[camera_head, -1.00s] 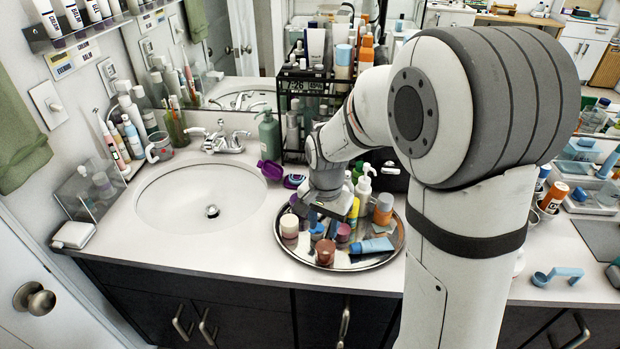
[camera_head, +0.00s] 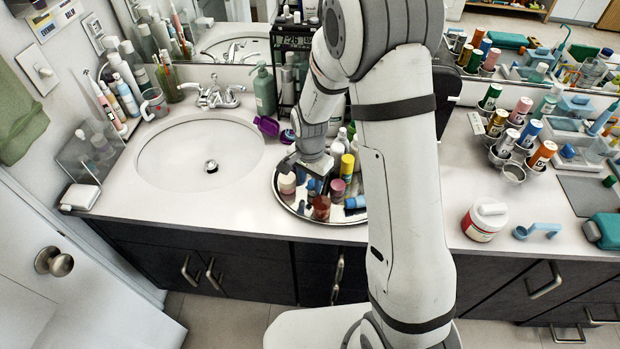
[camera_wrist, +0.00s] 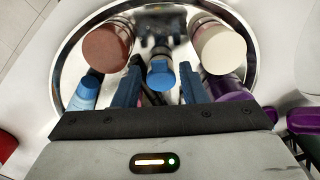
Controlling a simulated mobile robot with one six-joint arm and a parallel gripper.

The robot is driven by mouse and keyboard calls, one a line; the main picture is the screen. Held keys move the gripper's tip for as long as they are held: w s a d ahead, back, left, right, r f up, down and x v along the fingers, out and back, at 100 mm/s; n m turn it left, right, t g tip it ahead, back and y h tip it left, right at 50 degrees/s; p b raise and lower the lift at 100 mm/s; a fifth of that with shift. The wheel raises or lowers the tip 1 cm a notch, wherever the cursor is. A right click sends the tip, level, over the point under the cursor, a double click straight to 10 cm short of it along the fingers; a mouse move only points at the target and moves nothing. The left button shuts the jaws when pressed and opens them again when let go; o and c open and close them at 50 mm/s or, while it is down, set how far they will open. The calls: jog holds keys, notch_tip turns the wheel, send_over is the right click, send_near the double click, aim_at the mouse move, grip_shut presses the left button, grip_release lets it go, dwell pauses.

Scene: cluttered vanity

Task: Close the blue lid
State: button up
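A small item with a blue lid (camera_wrist: 161,73) shows in the wrist view, over the round silver tray. Whether the lid is seated or ajar I cannot tell. My gripper (camera_wrist: 159,82) is open, with one dark blue finger on each side of the blue lid. The fingers look apart from it. In the head view my gripper (camera_head: 318,178) is low over the silver tray (camera_head: 285,203), among the items there. The blue lid cannot be made out surely in that view, as my gripper and arm crowd it.
On the tray, a red-brown jar (camera_wrist: 107,47) and a cream-topped container (camera_wrist: 222,48) stand close to the fingers. A yellow bottle (camera_head: 346,168) stands behind. The sink (camera_head: 200,155) is left. A white-lidded jar (camera_head: 484,219) and cup rack stand right. The front counter is fairly clear.

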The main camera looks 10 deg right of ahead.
grip_shut()
dwell(0.4)
jog(key=shift+f, duration=0.1)
jog(key=b, duration=0.2)
jog(key=f+b, duration=0.1)
jog(key=shift+s+a+t+h+b, duration=0.15)
jog(key=shift+s+t+h+b, duration=0.15)
jog(key=shift+b, duration=0.1)
jog(key=shift+r+p, duration=0.3)
jog(key=shift+r, duration=0.05)
grip_release()
jog(key=shift+w, duration=0.1)
